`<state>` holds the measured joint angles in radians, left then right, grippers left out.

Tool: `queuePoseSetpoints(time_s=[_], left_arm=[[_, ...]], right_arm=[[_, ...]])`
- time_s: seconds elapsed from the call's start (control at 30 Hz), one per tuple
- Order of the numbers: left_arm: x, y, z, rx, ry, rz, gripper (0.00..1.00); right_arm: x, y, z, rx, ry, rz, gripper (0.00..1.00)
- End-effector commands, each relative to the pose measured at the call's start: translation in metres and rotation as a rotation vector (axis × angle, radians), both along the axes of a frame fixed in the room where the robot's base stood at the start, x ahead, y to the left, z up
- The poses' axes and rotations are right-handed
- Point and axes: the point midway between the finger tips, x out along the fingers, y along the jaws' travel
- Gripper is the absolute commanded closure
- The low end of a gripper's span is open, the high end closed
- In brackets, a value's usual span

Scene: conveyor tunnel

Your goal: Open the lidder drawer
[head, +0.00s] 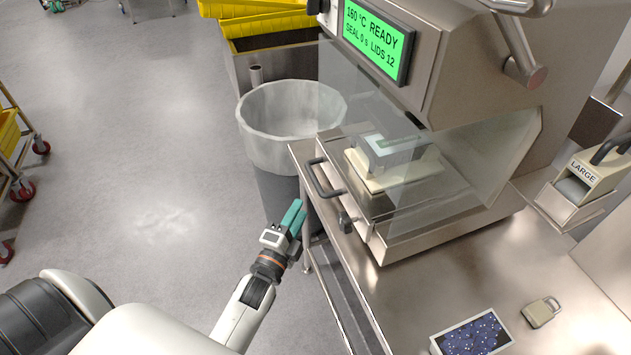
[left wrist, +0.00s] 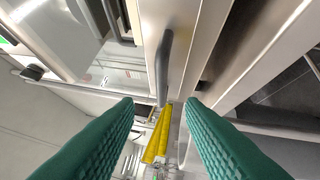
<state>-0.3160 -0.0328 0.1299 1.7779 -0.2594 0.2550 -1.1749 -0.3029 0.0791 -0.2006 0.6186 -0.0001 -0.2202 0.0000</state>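The lidder (head: 480,120) is a steel machine with a green screen and a clear guard. Its drawer (head: 352,208) sits low at the front, with a dark bar handle (head: 316,182) on its left face. A pale block holding a grey tray (head: 392,160) shows through the guard. My left gripper (head: 296,212), with teal fingers, is below and left of the handle in the head view, apart from it. In the left wrist view the fingers (left wrist: 160,106) are spread and empty, and the handle (left wrist: 163,68) appears ahead between them. My right gripper is not in view.
A lined bin (head: 285,120) stands left of the lidder, below yellow crates (head: 262,22). The steel bench (head: 450,290) holds a padlock-shaped tag (head: 541,312) and a blue speckled tray (head: 472,334). A LARGE-marked holder (head: 585,182) is at right. Floor at left is open.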

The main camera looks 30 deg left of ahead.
Motion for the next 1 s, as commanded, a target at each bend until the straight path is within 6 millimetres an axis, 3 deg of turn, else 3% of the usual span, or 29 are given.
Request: queuePoseSetpoints(time_s=[0.3, 0.5, 0.7, 0.97, 1.0], left_arm=[[0.064, 0.004, 0.01, -0.003, 0.0, -0.001, 0.64], [0.093, 0.006, 0.013, -0.004, 0.002, -0.002, 0.64], [0.104, 0.007, 0.013, -0.004, 0.004, -0.002, 0.64], [0.105, 0.007, 0.013, -0.004, 0.004, -0.001, 0.64], [0.105, 0.007, 0.013, -0.004, 0.004, -0.001, 0.7]], right_arm=[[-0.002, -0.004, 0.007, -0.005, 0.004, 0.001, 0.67], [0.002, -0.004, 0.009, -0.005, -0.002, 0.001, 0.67], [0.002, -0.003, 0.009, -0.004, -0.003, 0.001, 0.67], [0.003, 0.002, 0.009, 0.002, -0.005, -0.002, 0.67], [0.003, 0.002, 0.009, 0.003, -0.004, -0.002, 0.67]])
